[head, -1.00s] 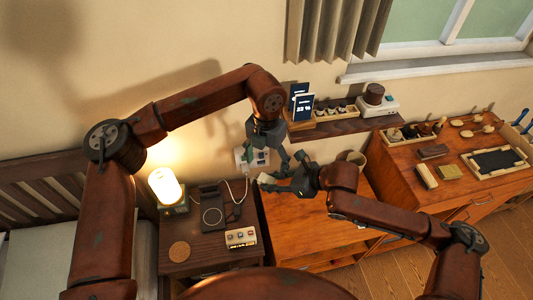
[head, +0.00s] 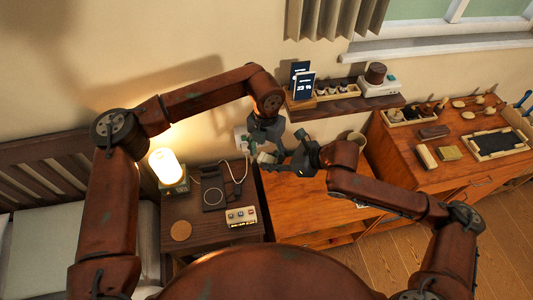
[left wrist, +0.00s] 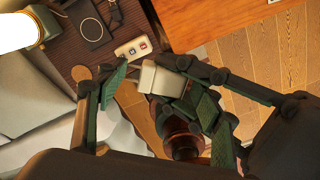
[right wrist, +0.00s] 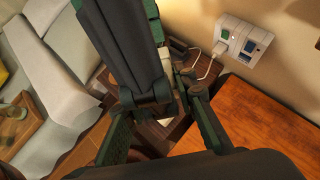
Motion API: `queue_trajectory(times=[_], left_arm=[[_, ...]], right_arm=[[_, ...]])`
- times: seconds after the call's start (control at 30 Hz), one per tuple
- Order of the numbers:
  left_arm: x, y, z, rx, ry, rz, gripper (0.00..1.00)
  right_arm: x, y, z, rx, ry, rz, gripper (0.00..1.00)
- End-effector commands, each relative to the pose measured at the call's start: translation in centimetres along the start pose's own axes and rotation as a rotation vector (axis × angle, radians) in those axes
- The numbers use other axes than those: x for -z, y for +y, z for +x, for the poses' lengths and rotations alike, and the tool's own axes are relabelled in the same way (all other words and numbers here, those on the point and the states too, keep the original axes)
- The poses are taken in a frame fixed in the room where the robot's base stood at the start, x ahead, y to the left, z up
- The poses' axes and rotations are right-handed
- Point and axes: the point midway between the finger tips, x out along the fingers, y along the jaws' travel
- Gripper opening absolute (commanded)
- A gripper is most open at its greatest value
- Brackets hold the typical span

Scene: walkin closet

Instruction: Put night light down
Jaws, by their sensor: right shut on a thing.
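The night light appears to be the small pale block (left wrist: 160,77) in the left wrist view. It is held in the air by my right gripper (head: 264,162), and its far side is hidden by the fingers. In the right wrist view a pale strip of it (right wrist: 167,70) shows behind a dark finger. My left gripper (head: 262,148) is right beside it, with its fingers apart. In the left wrist view one left finger stands to the left of the block with a gap between them. Contact on the other side is unclear.
A dark nightstand (head: 182,211) holds a lit lamp (head: 166,167), a charging pad (head: 213,196), a round coaster (head: 180,231) and a button box (head: 241,216). A wall socket (right wrist: 243,45) has cables plugged in. The orange cabinet top (head: 315,205) is mostly clear. A wall shelf (head: 345,98) is behind.

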Motion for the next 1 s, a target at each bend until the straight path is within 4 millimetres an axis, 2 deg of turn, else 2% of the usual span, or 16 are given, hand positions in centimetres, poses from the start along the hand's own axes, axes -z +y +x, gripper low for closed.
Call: queue_trajectory(times=[0.07,0.43,0.47,0.5,0.73,1.0], left_arm=[[-0.01,-0.02,-0.02,0.000,0.000,0.000,0.54],[0.03,-0.29,-0.06,0.005,0.000,0.004,0.28],[0.03,-0.32,-0.08,0.006,0.000,0.004,0.28],[0.03,-0.31,-0.07,0.005,0.000,0.004,0.28],[0.01,-0.13,-0.05,0.002,0.000,0.002,0.28],[0.00,-0.04,-0.03,0.001,0.000,0.000,0.28]], right_arm=[[-0.02,0.00,-0.01,0.000,0.000,0.000,0.00],[-0.14,0.02,-0.01,0.000,-0.003,-0.001,0.00],[-0.15,0.02,-0.01,0.000,-0.004,-0.001,0.27],[-0.16,0.02,-0.01,0.000,-0.004,-0.001,0.29],[-0.06,0.01,0.00,0.000,-0.001,0.000,0.45],[0.00,-0.01,-0.04,0.000,0.000,0.000,0.46]])
